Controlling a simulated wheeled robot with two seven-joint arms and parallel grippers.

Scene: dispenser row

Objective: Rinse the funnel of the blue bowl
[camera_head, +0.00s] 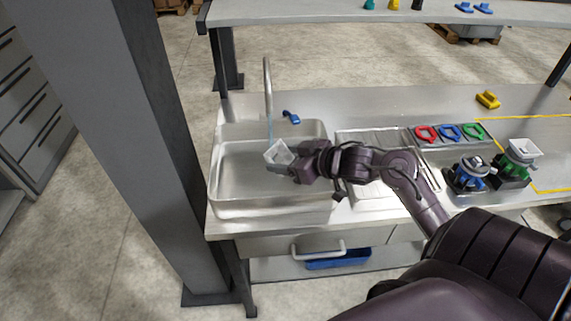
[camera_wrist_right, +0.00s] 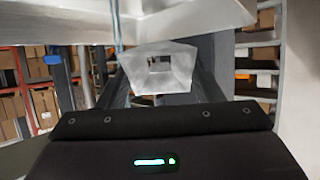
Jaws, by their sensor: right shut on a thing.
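My right gripper (camera_head: 291,167) is shut on a clear whitish funnel (camera_head: 278,154) and holds it over the sink (camera_head: 235,195), below the tap (camera_head: 267,85). A thin bluish water stream (camera_head: 270,130) comes down from the spout to the funnel's left edge; I cannot tell if it enters it. The right wrist view shows the funnel (camera_wrist_right: 158,70), its square opening and the stream (camera_wrist_right: 116,25). The blue tap handle (camera_head: 291,116) is behind the sink. The blue dispenser (camera_head: 467,175) stands at the right without a funnel on top. My left gripper is not in view.
A green dispenser (camera_head: 513,168) with a whitish funnel stands right of the blue one. Red (camera_head: 426,134), blue (camera_head: 449,132) and green (camera_head: 472,131) rings lie behind them. A ribbed drainer (camera_head: 375,140) adjoins the sink. A yellow object (camera_head: 488,99) lies at the back.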

